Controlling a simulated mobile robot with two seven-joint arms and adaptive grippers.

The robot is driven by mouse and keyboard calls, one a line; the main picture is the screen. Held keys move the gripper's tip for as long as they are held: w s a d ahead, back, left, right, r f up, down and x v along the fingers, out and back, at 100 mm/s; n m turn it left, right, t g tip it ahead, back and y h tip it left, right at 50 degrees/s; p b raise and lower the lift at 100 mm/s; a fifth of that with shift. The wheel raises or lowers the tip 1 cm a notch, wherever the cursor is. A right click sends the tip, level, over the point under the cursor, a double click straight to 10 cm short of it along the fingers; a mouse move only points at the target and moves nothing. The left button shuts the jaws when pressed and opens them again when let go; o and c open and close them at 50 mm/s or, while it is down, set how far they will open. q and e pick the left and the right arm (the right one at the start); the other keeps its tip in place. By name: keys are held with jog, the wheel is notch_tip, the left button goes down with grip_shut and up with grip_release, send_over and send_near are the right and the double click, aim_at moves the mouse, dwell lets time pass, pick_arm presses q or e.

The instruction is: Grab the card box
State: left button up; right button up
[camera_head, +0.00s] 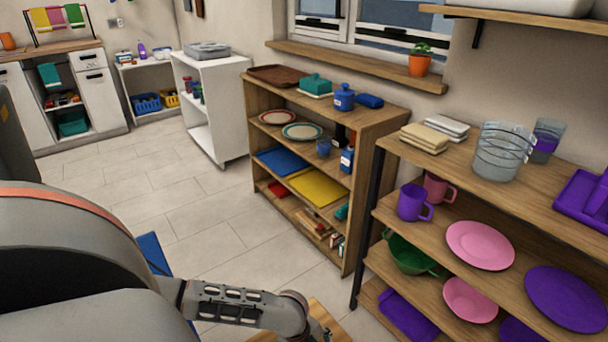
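I cannot pick out a card box with certainty. A small upright blue box with a white label (347,159) stands near the right end of the second shelf of the middle wooden unit. A flat blue item (369,101) lies on that unit's top beside a blue lidded jar (344,98). My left arm comes in from the left and reaches along the bottom edge. Only a small dark part of its gripper (325,331) shows, far below and apart from these things; its fingers cannot be made out. My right gripper is out of view.
A plant pot (419,65) stands on the windowsill. A white cart (211,107) stands behind. Tiled floor (205,209) is clear left of the shelves.

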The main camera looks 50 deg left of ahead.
pick_arm(q)
jog(key=a+f, duration=0.1)
jog(key=a, duration=0.2)
jog(key=a+f+m+g+y+b, duration=0.1)
jog(key=a, duration=0.2)
jog(key=a+f+g+b, duration=0.1)
jog(key=a, duration=0.2)
jog(key=shift+s+a+f+m+y, duration=0.1)
jog(key=shift+a+f+m+y, duration=0.1)
jog(key=shift+f+m+y, duration=0.15)
jog(key=shift+a+f+b, duration=0.15)
jog(key=shift+f+b, duration=0.1)
jog(key=shift+b, duration=0.05)
jog(key=shift+f+b, duration=0.7)
jog(key=shift+f, duration=0.75)
notch_tip(320, 180, down, 4)
jog(key=shift+a+r+b, duration=0.1)
jog(key=shift+b, duration=0.95)
jog(key=shift+f, duration=0.25)
jog(key=shift+w+r, duration=0.2)
jog(key=shift+w, duration=0.2)
jog(key=c, duration=1)
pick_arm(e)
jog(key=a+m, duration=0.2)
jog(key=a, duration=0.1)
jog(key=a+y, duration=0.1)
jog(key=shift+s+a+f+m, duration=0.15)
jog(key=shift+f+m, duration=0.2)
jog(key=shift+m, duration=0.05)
